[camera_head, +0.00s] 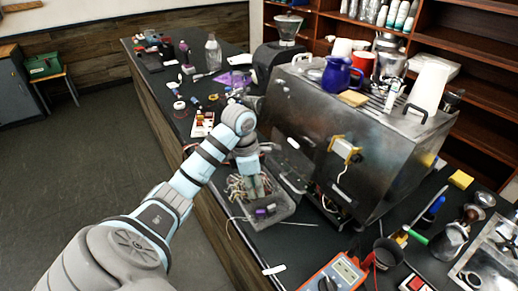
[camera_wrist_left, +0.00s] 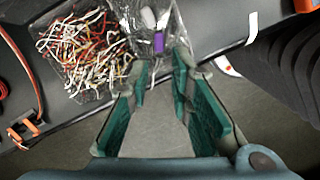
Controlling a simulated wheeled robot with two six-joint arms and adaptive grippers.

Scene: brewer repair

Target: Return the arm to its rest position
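My left arm (camera_head: 190,180) comes in from the lower left, reaches over the counter and bends down at its wrist. My left gripper (camera_head: 257,188) points down over a clear bin (camera_head: 284,209) of loose wires. In the left wrist view its teal fingers (camera_wrist_left: 163,80) stand apart with a gap between them and nothing held. Coloured wires (camera_wrist_left: 80,48) and a purple item (camera_wrist_left: 159,42) in the bin lie beyond the fingertips. How high the gripper is above the bin is hard to tell. My right gripper is not in view.
A metal brewer (camera_head: 330,130) stands close to the right of my left gripper, with a blue pitcher (camera_head: 340,76) on top. A red multimeter (camera_head: 334,274) lies nearer on the counter. Small parts and bottles crowd the far counter. Open floor (camera_head: 80,160) lies to the left.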

